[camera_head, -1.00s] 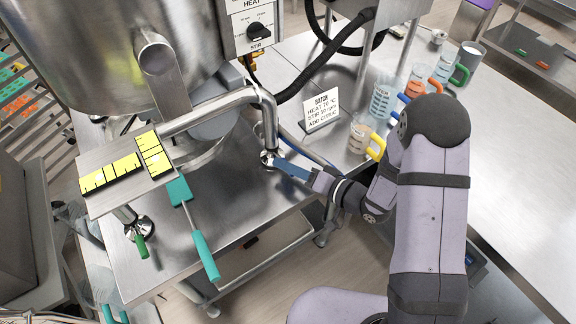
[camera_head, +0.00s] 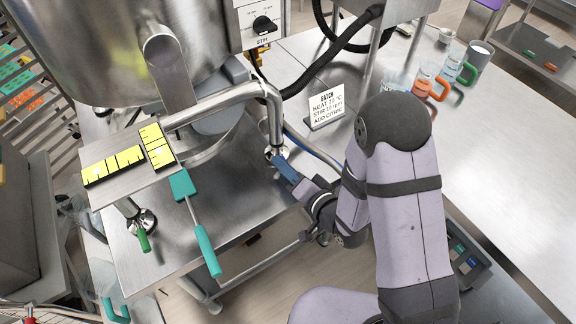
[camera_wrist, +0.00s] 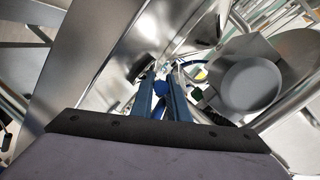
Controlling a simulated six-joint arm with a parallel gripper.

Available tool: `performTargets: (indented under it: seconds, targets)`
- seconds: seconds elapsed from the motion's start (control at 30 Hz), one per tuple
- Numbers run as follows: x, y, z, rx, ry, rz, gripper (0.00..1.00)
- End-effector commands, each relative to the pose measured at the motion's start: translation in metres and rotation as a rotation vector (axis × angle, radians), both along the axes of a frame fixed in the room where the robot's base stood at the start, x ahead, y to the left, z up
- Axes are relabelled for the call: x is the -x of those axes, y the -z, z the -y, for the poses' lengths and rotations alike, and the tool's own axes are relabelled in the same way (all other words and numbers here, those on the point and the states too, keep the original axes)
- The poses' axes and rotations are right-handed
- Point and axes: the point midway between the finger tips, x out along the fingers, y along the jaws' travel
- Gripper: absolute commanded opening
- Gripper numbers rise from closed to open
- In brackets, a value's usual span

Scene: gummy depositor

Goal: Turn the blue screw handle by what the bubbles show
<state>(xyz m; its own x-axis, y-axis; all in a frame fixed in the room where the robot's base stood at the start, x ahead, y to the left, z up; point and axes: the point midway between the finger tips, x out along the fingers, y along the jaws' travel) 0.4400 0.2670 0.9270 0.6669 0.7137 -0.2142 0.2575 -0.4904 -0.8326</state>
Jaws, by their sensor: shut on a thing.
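The blue screw handle (camera_wrist: 160,88) shows between my gripper's two blue fingers in the wrist view. My gripper (camera_head: 279,163) is shut on it at the foot (camera_head: 271,152) below the bent pipe's right end; the fingers hide most of the handle in the head view. Two yellow bubble vials lie at right angles on a metal plate: a long left vial (camera_head: 113,166) and a right vial (camera_head: 157,146). A pale bubble seems to sit toward the left vial's left end; the right vial's bubble is too small to place surely. A green screw handle (camera_head: 143,240) hangs under the left foot.
A teal-handled tool (camera_head: 203,240) lies across the bench's front edge. The batch card (camera_head: 325,106) stands behind my gripper. Several handled beakers (camera_head: 431,83) stand at the back right, some hidden by my arm. The steel kettle (camera_head: 100,50) fills the upper left.

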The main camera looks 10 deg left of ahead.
Motion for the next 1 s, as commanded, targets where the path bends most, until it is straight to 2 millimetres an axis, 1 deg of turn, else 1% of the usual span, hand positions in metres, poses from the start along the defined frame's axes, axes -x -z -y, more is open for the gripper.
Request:
performTargets:
  seconds: [0.07, 0.5, 0.53, 0.6, 1.0]
  targets:
    - [0.0013, -0.0017, -0.0043, -0.004, 0.019, 0.008, 0.0]
    - [0.0011, -0.0026, -0.0032, -0.003, 0.052, 0.009, 0.0]
    - [0.0011, -0.0026, -0.0032, -0.003, 0.052, 0.009, 0.19]
    - [0.0012, -0.0024, -0.0032, -0.003, 0.051, 0.008, 0.33]
    - [0.0044, -0.0023, -0.0002, 0.001, 0.051, 0.003, 0.33]
